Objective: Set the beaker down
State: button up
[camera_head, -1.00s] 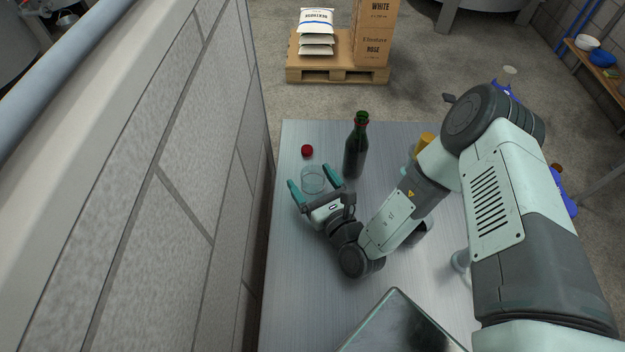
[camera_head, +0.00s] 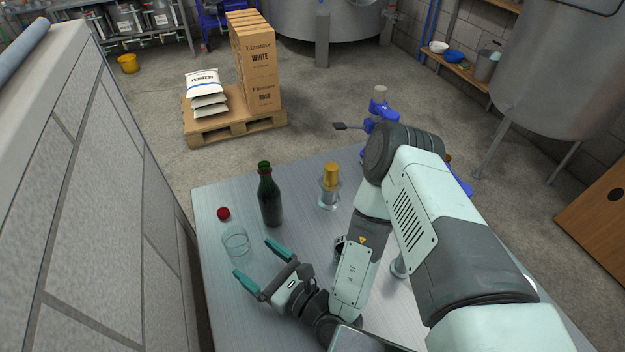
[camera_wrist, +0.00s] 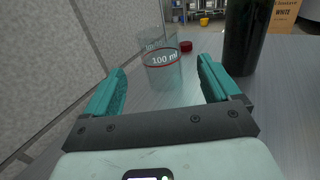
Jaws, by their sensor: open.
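The clear glass beaker (camera_head: 236,242) stands upright on the metal table (camera_head: 215,300), near its left edge. In the wrist view the beaker (camera_wrist: 160,62) shows a red line and a "100 ml" mark. My gripper (camera_head: 255,259) is open and empty, with teal fingers spread wide. It is low over the table, and its fingertips are a little short of the beaker. In the wrist view the beaker is beyond the gap between my fingertips (camera_wrist: 162,78), and nothing is between the pads.
A dark green bottle (camera_head: 270,198) stands right of and behind the beaker. A red cap (camera_head: 223,213) lies behind the beaker. An amber-topped item (camera_head: 330,180) stands farther right. A block wall (camera_head: 95,200) runs along the left side. The table left of my gripper is bare.

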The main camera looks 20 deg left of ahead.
jog(key=w+d+r+n+g+h, duration=0.1)
jog(key=d+r+n+g, duration=0.1)
jog(key=r+n+g, duration=0.8)
jog(key=w+d+r+n+g, duration=0.1)
jog(key=r+n+g, duration=0.3)
jog(key=r, duration=1)
jog(key=d+r+n+t+h, duration=0.2)
jog(key=d+r+t+h, duration=0.3)
jog(key=d, duration=0.5)
jog(key=d+r+n+t+h, duration=0.3)
jog(key=d+r+t+h, duration=0.2)
jog(key=d, duration=0.6)
jog(key=s+d+r+n+t+h, duration=0.1)
jog(key=d+r+t+h, duration=0.4)
jog(key=d, duration=0.6)
notch_tip(320, 180, up, 2)
jog(key=shift+d+r+n+h, duration=0.2)
jog(key=shift+r+n+h, duration=0.05)
jog(key=shift+n+h, duration=0.45)
jog(key=shift+s, duration=0.1)
